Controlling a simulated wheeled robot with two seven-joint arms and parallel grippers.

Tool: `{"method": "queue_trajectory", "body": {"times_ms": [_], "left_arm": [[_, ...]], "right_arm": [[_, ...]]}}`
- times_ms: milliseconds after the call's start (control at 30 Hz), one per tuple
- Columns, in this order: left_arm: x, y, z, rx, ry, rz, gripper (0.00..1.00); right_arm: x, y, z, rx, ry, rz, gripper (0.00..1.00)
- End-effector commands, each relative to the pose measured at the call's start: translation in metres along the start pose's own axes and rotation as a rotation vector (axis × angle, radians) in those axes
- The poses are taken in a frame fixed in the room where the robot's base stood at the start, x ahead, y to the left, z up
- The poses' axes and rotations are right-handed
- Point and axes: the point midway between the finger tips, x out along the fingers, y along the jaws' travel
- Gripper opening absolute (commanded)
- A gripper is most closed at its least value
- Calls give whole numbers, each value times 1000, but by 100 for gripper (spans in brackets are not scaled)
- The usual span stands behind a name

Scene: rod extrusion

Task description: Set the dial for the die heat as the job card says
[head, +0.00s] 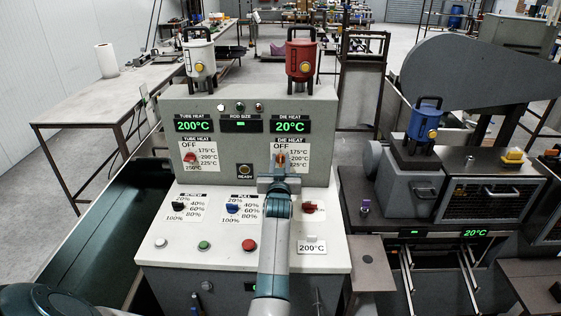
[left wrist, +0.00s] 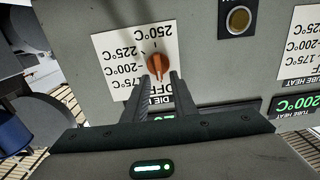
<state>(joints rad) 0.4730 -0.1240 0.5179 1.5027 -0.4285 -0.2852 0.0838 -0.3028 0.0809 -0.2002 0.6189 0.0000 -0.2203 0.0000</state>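The die heat dial has an orange knob (head: 281,160) on a white label at the right of the grey panel, with OFF above it and temperatures beside it. The green die heat display (head: 290,127) reads 20°C. The job card (head: 312,247) on the white ledge reads 200°C. My left gripper (head: 279,181) is at the dial, covering the label's lower part. In the left wrist view, the orange knob (left wrist: 158,64) lies just beyond and between the parted fingertips (left wrist: 161,77); contact is unclear. The label appears upside down there. My right gripper is not in view.
The tube heat knob (head: 190,158) sits to the left, under a display (head: 194,125) reading 200°C. The screw knob (head: 178,206), pull knob (head: 232,208) and a red knob (head: 310,208) stand on the ledge. A ready button (head: 245,170) is between the dials.

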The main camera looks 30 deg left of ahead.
Motion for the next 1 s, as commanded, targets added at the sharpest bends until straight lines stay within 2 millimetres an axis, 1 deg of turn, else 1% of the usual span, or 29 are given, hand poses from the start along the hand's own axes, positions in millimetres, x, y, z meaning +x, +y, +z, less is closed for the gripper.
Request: {"method": "queue_trajectory", "body": {"times_ms": [33,67,100,367,567,767,1000], "left_arm": [[0,0,0,0,0,0,12],[0,0,0,0,0,0,5],[0,0,0,0,0,0,0],[0,0,0,5,0,0,0],[0,1,0,41,0,0,0],[0,2,1,132,0,0,0],[0,6,2,314,-1,0,0]], "right_arm": [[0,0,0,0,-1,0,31],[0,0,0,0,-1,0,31],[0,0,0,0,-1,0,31],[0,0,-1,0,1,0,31],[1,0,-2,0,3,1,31],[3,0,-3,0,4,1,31],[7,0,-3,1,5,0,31]]}}
